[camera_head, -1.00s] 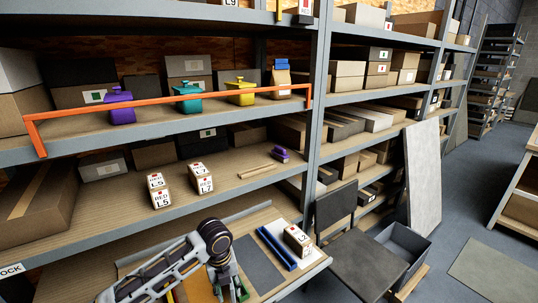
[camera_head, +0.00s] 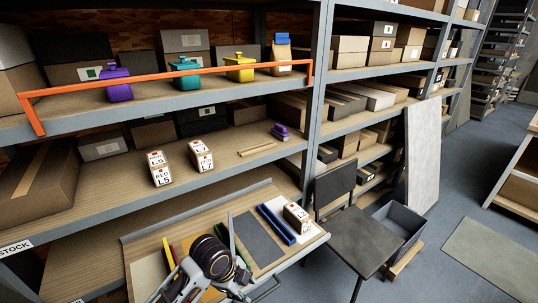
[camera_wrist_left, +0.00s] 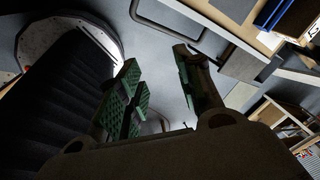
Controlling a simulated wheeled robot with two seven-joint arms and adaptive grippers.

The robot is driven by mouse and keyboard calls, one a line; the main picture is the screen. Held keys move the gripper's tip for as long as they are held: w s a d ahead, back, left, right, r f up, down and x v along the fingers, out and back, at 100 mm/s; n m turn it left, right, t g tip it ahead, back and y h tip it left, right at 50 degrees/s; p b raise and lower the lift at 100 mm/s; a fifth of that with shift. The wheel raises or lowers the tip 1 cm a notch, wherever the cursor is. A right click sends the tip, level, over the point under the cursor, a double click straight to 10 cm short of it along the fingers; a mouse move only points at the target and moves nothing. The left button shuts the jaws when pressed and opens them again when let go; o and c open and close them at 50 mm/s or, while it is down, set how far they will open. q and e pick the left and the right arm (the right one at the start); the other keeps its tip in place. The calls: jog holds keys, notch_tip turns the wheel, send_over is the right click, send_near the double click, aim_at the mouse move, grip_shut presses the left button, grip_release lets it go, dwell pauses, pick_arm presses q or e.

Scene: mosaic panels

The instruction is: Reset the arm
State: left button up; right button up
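My left arm (camera_head: 208,258) comes in at the bottom of the head view, its dark wrist joint over the front of the tilted work tray (camera_head: 150,237). The left gripper (camera_wrist_left: 158,88) shows in the left wrist view with its two green-padded fingers apart and nothing between them. Grey floor and dark parts of my own body show beyond the fingers. My right arm and gripper are out of view.
The tray holds a dark grey panel (camera_head: 259,238), blue strips (camera_head: 277,224) and a labelled box (camera_head: 296,217). Above are shelves with an orange rail (camera_head: 170,83) and labelled boxes (camera_head: 159,169). A dark chair (camera_head: 350,232) and grey bin (camera_head: 398,228) stand right of the tray.

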pick_arm(q)
jog(key=s+a+f+n+t+y, duration=0.25)
jog(key=s+a+n, duration=0.85)
jog(key=a+n, duration=0.6)
jog(key=s+d+f+n+g, duration=0.1)
jog(key=s+f, duration=0.1)
jog(key=f, duration=1.4)
jog(key=s+d+f+n+g, duration=0.1)
jog(key=f, duration=1.6)
jog(key=s+a+f, duration=0.2)
jog(key=s+f, duration=0.7)
jog(key=s, duration=0.2)
jog(key=s+a+f+g, duration=0.1)
jog(key=s+f, duration=0.9)
jog(key=s, duration=0.1)
jog(key=shift+s+a, duration=0.2)
jog(key=shift+a, duration=0.15)
jog(key=shift+o, duration=0.4)
jog(key=shift+w+f+g+y, duration=0.1)
jog(key=shift+g+y, duration=0.15)
